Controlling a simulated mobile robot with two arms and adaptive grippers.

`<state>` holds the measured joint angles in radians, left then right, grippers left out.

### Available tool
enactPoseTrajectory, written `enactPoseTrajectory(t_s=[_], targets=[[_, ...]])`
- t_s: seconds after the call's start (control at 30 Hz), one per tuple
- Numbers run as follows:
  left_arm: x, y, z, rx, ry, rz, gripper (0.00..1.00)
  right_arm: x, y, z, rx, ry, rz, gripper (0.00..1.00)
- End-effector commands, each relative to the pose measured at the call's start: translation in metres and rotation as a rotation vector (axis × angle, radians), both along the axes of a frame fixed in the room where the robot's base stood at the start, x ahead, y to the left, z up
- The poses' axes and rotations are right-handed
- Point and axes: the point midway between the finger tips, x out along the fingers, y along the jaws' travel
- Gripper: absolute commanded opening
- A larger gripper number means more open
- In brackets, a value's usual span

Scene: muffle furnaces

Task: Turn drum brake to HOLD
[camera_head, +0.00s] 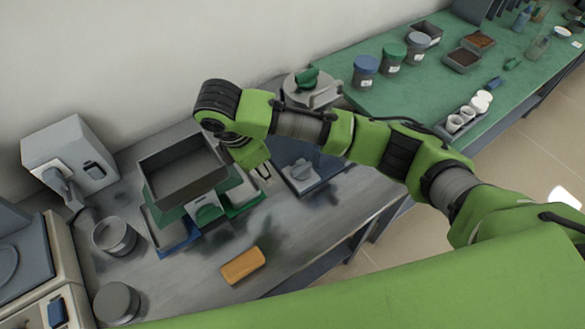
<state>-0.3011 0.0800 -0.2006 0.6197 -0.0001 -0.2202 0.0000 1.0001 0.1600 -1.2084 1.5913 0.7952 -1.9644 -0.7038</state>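No part in view is clearly marked as the drum brake or HOLD; any lettering is too small to read. A round grey device with a green knob (307,79) stands by the wall, behind my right arm. A low grey device with a raised lever-like part (300,174) sits on the grey bench, right of my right gripper. My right gripper (264,172) points down over the bench, beside a grey open box (183,172) on a green base. Its small fingertips show, but their gap is unclear. It holds nothing that I can see. My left gripper is out of view.
A white-grey machine (70,158), a metal cup (115,237) and a grey cylinder (117,302) stand at left. An orange block (242,266) lies at the bench front. The green table (440,88) carries jars and trays. Bare bench lies around the orange block.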

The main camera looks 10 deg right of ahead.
Motion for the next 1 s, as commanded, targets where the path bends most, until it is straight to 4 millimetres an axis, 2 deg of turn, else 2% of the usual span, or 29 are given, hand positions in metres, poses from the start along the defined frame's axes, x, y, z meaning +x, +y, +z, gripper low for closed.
enactPoseTrajectory(t_s=[0.03, 0.2, 0.37, 0.67, 0.73, 1.0], targets=[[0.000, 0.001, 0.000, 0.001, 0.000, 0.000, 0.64, 0.011, -0.009, 0.010, -0.047, -0.008, 0.015, 0.27], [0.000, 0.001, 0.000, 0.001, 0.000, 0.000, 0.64, 0.025, -0.028, 0.028, -0.139, -0.008, 0.047, 0.27], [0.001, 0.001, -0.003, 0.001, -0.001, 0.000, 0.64, 0.028, -0.035, 0.024, -0.158, -0.002, 0.051, 0.27], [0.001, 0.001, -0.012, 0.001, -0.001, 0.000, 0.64, 0.034, -0.055, -0.027, -0.156, 0.000, 0.047, 0.27], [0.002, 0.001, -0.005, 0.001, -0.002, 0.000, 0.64, 0.038, -0.060, -0.037, -0.157, -0.003, 0.049, 0.27], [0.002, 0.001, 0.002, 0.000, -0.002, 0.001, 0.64, 0.045, -0.076, -0.080, -0.157, -0.005, 0.049, 0.27]])
